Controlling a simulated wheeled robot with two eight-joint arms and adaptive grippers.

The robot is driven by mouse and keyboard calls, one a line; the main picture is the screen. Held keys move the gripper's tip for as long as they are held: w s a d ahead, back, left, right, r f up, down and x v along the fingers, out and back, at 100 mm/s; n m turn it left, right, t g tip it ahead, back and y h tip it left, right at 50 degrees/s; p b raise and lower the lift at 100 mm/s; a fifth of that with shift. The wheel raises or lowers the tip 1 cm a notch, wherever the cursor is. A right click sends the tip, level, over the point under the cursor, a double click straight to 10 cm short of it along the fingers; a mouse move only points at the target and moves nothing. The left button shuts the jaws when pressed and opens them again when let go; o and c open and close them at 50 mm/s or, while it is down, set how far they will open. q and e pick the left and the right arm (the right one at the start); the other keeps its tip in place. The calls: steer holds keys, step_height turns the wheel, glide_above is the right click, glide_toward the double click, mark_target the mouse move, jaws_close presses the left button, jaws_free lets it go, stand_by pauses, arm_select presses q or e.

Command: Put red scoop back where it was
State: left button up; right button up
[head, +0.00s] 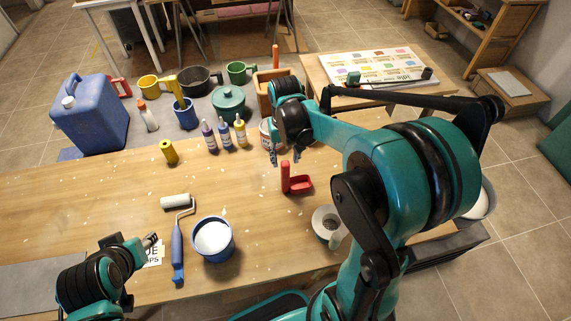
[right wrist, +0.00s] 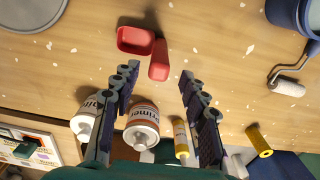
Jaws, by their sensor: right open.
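The red scoop (head: 301,184) sits on the wooden table in the head view, its handle standing up at its left side. It also shows in the right wrist view (right wrist: 135,41), with the handle (right wrist: 158,62) pointing toward my gripper. My right gripper (head: 285,156) is open and empty, above and behind the scoop. In the right wrist view its two fingers (right wrist: 159,85) are spread, with the handle tip just beyond the gap between them. My left gripper (head: 149,241) is low at the left in the head view, apart from the scoop; its jaw opening is unclear.
A primer can (right wrist: 141,128) and bottles (head: 224,136) stand behind the scoop. The table's middle left is mostly clear.

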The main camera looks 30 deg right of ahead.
steer(key=shift+s+r, duration=0.1)
steer(key=shift+r, duration=0.75)
steer(key=s+a+r+n+t, duration=0.1)
steer(key=s+a+r+t, duration=0.1)
steer(key=s, duration=0.3)
steer(key=s+a+r+n+t, duration=0.1)
steer(key=s+a+r+t, duration=0.2)
steer(key=s+a+t, duration=0.1)
steer(key=shift+s+a+r+n+t, duration=0.15)
steer(key=shift+s+a+n+t, duration=0.35)
steer(key=shift+s, duration=0.7)
steer(key=shift+d, duration=0.1)
